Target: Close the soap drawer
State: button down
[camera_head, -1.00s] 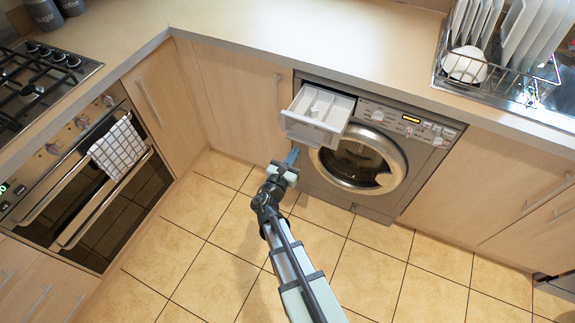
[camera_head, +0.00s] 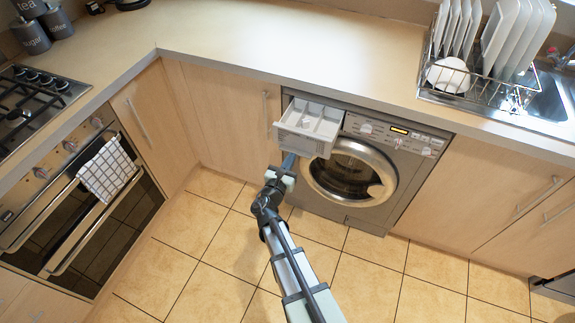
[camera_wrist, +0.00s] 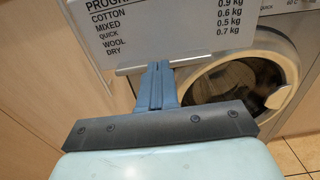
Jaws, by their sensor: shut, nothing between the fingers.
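The white soap drawer (camera_head: 309,119) is pulled out at the upper left of the grey washing machine (camera_head: 399,157). Its compartments show from above in the head view. In the wrist view its front panel (camera_wrist: 200,25), with a printed programme list, fills the top. My gripper (camera_head: 288,160) is shut and empty, just below and in front of the drawer. In the wrist view its blue fingers (camera_wrist: 156,72) point up at the lower edge of the drawer front; I cannot tell whether they touch it.
The round washer door (camera_head: 350,172) is closed, right of my gripper. A wooden cupboard door (camera_head: 232,115) is to the left. The worktop (camera_head: 300,50) overhangs the machine. An oven (camera_head: 80,200) stands further left, and the tiled floor (camera_head: 220,240) is clear.

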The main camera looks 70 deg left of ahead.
aim_at(307, 127)
jog(key=x, duration=1.5)
jog(key=shift+w+a, duration=0.35)
jog(key=shift+a, duration=0.05)
jog(key=shift+w+a, duration=0.1)
jog(key=shift+r, duration=0.1)
jog(key=v, duration=1.5)
